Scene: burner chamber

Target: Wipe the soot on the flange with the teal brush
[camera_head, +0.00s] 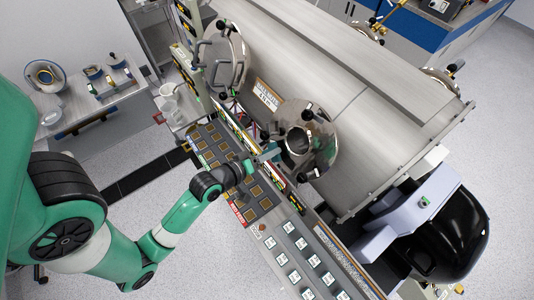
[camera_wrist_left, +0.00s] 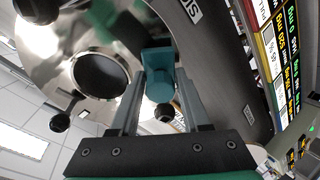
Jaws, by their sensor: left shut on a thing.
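My left gripper (camera_head: 268,156) is shut on the teal brush (camera_wrist_left: 160,76), whose blocky teal body sits between the two grey fingers in the left wrist view. Whether the brush touches the flange, I cannot tell. No soot patch can be clearly made out. My right gripper does not show.
The large metal chamber (camera_head: 350,75) stands beyond the gripper. A second round port (camera_head: 226,62) with a handle is at the left. A control panel with white buttons (camera_head: 300,255) runs below. Clamp knobs stick out around the flange. A side table (camera_head: 85,105) stands at the far left.

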